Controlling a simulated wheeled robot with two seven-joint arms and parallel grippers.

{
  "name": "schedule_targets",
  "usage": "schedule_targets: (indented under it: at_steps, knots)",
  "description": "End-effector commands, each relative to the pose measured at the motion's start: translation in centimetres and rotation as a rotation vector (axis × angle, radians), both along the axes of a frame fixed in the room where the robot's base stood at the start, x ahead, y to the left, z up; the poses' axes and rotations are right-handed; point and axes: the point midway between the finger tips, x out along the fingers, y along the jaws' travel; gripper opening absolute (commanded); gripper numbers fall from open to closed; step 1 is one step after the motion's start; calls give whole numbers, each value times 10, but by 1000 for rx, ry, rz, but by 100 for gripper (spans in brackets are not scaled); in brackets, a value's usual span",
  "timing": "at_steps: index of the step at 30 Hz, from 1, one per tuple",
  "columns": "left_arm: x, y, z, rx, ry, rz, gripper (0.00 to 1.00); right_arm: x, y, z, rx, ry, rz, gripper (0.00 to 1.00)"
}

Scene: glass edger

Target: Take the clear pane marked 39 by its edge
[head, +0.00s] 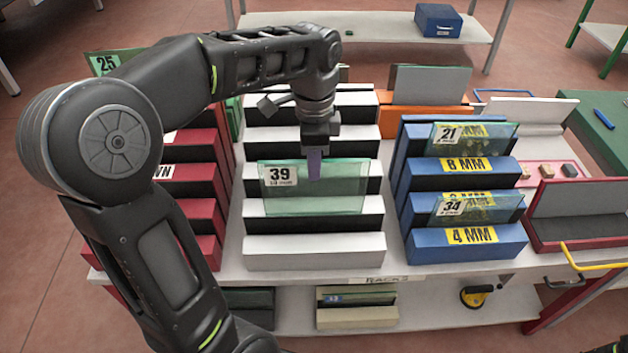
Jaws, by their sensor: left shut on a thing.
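My left gripper (315,172) comes down from above and is shut on the pane's top edge, near the middle.
Panes marked 21 (470,136) and 34 (467,208) stand in the blue rack (466,254) at right. A red rack (192,188) stands close at left, partly behind my left arm. An orange rack (425,121) stands behind. A lower shelf (420,318) holds more panes.

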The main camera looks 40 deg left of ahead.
Motion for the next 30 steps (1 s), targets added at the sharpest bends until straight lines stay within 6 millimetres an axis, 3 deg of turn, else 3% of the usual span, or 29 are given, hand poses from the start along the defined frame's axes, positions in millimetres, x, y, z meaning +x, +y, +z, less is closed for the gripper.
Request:
schedule_targets:
  at_steps: [6,10,30]
  knots:
    - [1,0,38,1,-6,0,0,0,0,3,0,0,0,33]
    - [1,0,49,1,-4,0,0,0,0,4,-1,1,-1,33]
    - [1,0,53,0,-4,0,0,0,0,4,-1,1,-1,33]
